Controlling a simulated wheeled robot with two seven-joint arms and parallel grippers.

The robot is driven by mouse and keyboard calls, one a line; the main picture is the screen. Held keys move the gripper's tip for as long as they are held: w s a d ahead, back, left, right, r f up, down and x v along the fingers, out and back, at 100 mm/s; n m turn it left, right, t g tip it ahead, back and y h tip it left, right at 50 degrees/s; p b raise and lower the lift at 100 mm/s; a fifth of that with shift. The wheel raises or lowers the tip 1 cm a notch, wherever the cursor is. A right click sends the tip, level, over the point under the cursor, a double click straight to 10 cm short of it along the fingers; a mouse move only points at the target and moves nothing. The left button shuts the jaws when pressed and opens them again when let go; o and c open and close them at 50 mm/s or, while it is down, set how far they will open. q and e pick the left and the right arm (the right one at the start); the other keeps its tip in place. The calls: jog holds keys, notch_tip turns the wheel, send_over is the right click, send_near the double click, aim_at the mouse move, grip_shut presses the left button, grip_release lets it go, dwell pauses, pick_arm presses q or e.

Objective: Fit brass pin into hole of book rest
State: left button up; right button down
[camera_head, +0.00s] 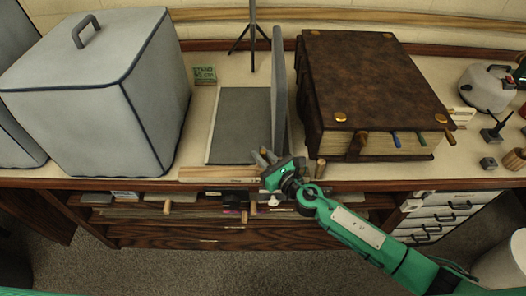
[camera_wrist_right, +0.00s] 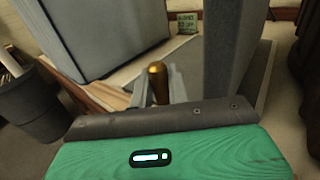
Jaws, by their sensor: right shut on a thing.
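The book rest (camera_head: 238,126) is a grey board lying on the bench with a tall grey upright panel (camera_head: 279,85) along its right side. The base and panel also show in the right wrist view, where the panel (camera_wrist_right: 229,60) rises right of the fingers. My right gripper (camera_head: 264,157) is at the bench's front edge, by the near end of the book rest. It is shut on the brass pin (camera_wrist_right: 158,84), which stands up between the fingers in the wrist view. The pin is not clear in the head view. I cannot make out the hole. My left gripper is out of view.
A large grey covered box (camera_head: 90,95) stands left, and a thick brown book (camera_head: 370,80) lies right, close to the panel. A small green box (camera_head: 205,75) sits behind. A wooden strip (camera_head: 218,174) lies along the front edge. Open shelves are below.

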jog(key=shift+f, duration=0.2)
jog(key=shift+s+f, duration=0.1)
dwell(0.4)
